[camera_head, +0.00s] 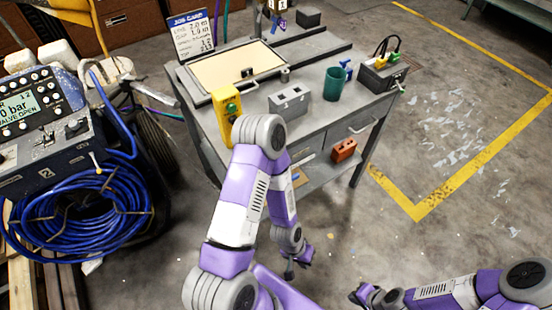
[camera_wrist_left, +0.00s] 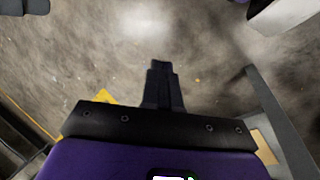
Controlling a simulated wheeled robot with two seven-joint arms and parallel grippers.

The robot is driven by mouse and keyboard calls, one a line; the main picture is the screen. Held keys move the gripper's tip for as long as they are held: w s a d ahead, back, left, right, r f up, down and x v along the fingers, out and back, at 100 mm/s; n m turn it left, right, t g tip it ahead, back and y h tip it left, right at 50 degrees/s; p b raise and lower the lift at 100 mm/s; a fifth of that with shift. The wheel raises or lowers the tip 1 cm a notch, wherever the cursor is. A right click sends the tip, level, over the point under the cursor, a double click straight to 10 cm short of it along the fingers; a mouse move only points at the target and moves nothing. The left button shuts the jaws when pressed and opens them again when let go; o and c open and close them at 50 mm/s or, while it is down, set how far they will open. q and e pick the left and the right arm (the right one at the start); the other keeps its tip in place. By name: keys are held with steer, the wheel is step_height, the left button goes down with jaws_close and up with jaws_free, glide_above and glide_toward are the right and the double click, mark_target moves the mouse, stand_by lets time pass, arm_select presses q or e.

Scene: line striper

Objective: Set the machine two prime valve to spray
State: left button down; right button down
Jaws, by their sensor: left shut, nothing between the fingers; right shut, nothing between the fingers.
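The machine with the badge 2 (camera_head: 45,145) stands at the left edge of the head view. Its panel has a lit display (camera_head: 30,108) with "bar" and "VALVE OPEN" readable, several knobs, and a dark switch or knob (camera_head: 75,127) at the right. A small lever with a pale tip (camera_head: 96,158) shows on its side; I cannot tell which part is the prime valve or its setting. My left gripper (camera_head: 289,273) is shut and empty, low in front of the workbench, far right of the machine; its closed fingers (camera_wrist_left: 161,75) point over bare floor. My right gripper (camera_head: 356,296) is shut and empty at bottom centre-right.
A coiled blue hose (camera_head: 80,215) hangs on the machine's front, beside a black wheel (camera_head: 155,140). The grey workbench (camera_head: 320,115) holds a yellow box (camera_head: 226,112), a green cup (camera_head: 334,84) and a job card (camera_head: 192,35). Open floor with yellow lines lies to the right.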

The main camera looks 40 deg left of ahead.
arm_select(q)
steer(key=shift+w+a, duration=0.1)
steer(key=shift+a, duration=0.05)
arm_select(e)
steer(key=shift+w+a, duration=0.15)
steer(key=shift+w, duration=0.05)
arm_select(q)
steer(key=shift+r, duration=0.1)
arm_select(e)
steer(key=shift+s+r, duration=0.1)
